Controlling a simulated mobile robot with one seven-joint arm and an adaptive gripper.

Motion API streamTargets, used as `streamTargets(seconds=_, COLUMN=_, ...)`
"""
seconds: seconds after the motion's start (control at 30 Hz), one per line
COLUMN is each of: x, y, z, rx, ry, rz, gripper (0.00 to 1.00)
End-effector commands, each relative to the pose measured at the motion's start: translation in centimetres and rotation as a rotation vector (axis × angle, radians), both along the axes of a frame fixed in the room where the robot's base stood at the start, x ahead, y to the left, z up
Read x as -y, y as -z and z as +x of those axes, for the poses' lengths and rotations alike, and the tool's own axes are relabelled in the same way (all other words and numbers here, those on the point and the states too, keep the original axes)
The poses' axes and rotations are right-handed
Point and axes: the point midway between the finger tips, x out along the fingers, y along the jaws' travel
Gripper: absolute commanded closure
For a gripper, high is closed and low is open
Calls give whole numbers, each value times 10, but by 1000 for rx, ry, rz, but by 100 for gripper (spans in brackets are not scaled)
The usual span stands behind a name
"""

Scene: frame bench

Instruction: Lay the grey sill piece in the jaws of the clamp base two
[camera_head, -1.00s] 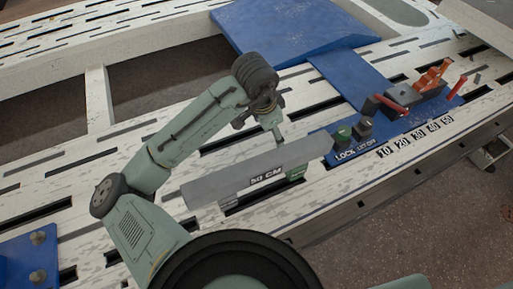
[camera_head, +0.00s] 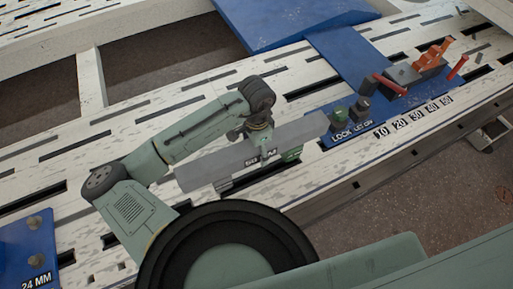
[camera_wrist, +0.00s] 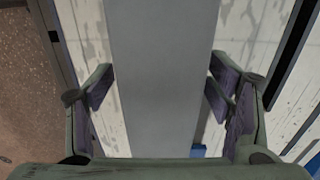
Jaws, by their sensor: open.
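The grey sill piece (camera_head: 215,167), a long bar with a partly hidden "50 CM" label, lies along the white slotted bench (camera_head: 330,172). My gripper (camera_head: 267,148) is over its middle, one finger in front of the label. In the wrist view my gripper (camera_wrist: 160,90) is open, with a finger on each side of the grey sill piece (camera_wrist: 160,40) and gaps between. A green block (camera_head: 291,154) and a small grey block (camera_head: 222,184) show under the bar. I cannot tell which fitting is clamp base two.
A blue plate (camera_head: 350,65) at the right carries green and black knobs, red-handled parts, an orange part (camera_head: 432,55) and a 10 to 50 scale. A blue sloped panel (camera_head: 290,22) lies behind. Another blue plate (camera_head: 25,255) with bolts is at lower left.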

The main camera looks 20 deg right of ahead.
Motion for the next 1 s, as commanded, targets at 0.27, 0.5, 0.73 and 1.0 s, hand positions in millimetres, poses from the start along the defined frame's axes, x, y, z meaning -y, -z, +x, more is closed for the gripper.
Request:
streamTargets(seconds=0.27, x=0, y=20, z=0, rx=0, ry=-1, rz=-1, gripper=27)
streamTargets(seconds=0.5, x=0, y=19, z=0, rx=1, ry=0, rz=-1, gripper=33)
streamTargets(seconds=0.73, x=0, y=19, z=0, rx=1, ry=0, rz=-1, gripper=49)
streamTargets(seconds=1.0, x=0, y=19, z=0, rx=1, ry=0, rz=-1, gripper=67)
